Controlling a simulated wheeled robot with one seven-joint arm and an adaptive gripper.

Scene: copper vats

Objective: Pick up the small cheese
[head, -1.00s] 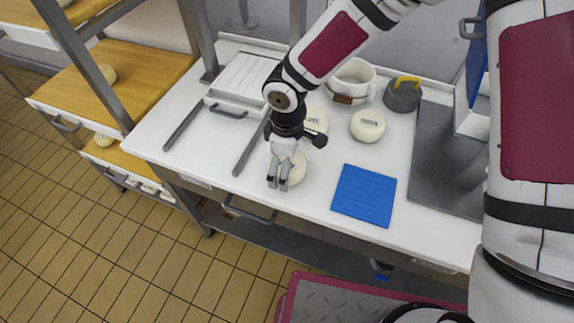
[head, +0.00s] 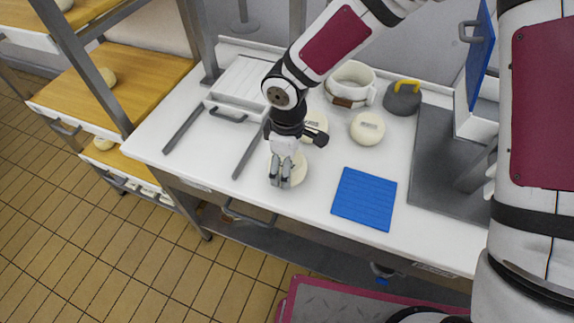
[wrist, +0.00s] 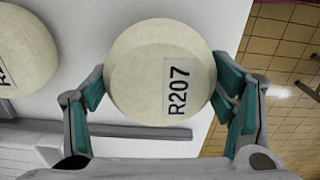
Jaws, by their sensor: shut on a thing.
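A small round pale cheese (wrist: 150,65) labelled R207 sits between the two fingers of my gripper (wrist: 165,95) in the wrist view. The teal pads are close against its sides, and the gripper is shut on it. In the head view the same cheese (head: 298,168) is at the front edge of the white table, partly hidden by my gripper (head: 280,182). I cannot tell whether it is clear of the table top. Two more cheeses are on the table: one (head: 367,128) stands in the open, and one (head: 316,122) is partly behind my wrist.
A blue mat (head: 364,198) lies to the right of the held cheese. A white pot (head: 351,82) and a grey weight with a yellow handle (head: 403,97) stand behind. A white press-like tray (head: 243,84) is at the left. Wooden shelves (head: 135,82) hold more cheeses.

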